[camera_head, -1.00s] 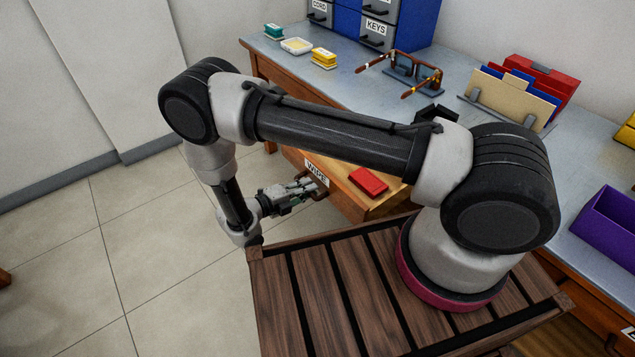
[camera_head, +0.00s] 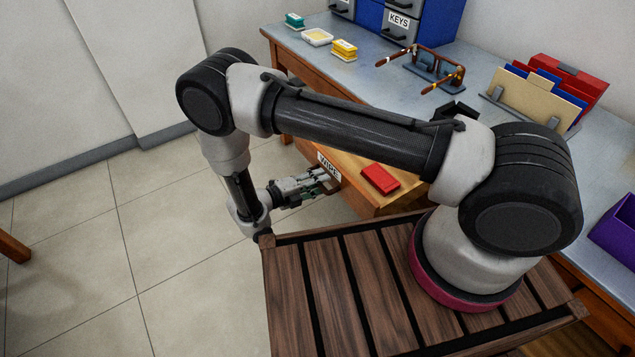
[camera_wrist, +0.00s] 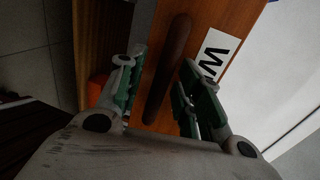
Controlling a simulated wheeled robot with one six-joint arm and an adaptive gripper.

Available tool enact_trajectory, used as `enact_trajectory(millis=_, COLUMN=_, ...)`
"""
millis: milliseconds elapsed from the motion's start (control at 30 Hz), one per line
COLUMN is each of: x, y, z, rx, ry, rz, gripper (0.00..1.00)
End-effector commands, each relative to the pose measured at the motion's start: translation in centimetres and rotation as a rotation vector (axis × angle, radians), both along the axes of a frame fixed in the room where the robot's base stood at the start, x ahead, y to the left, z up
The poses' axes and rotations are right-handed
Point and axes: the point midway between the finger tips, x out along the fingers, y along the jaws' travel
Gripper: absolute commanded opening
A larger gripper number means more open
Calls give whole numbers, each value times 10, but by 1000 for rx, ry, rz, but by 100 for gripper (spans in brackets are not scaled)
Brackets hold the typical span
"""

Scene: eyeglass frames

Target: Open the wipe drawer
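The wipe drawer is a wooden drawer with a white WIPE label (camera_head: 329,166) on its front. It stands pulled out from under the desk, with a flat red item (camera_head: 380,179) inside. My gripper (camera_head: 328,183) is at the drawer front. In the wrist view the fingers of my gripper (camera_wrist: 162,90) stand apart on either side of the dark brown handle (camera_wrist: 168,65). Gaps show between the handle and both fingers; contact cannot be made out. The label also shows partly in the wrist view (camera_wrist: 215,55).
The desk (camera_head: 375,85) carries brown eyeglass frames (camera_head: 425,68) on a stand, small yellow and green boxes, a file holder (camera_head: 530,105) and a purple bin (camera_head: 615,225). Open tiled floor (camera_head: 150,230) lies left of the drawer.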

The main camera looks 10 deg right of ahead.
Motion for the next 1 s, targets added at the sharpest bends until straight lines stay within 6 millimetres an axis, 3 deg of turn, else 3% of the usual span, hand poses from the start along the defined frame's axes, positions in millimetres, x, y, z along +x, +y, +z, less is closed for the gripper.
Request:
enact_trajectory(millis=167, x=-6, y=17, z=3, rx=1, ry=0, rz=4, gripper=35)
enact_trajectory(millis=600, x=-39, y=97, z=20, rx=1, ry=-1, rz=2, gripper=35)
enact_trajectory(millis=1000, x=-45, y=109, z=23, rx=0, ry=0, rz=0, gripper=35)
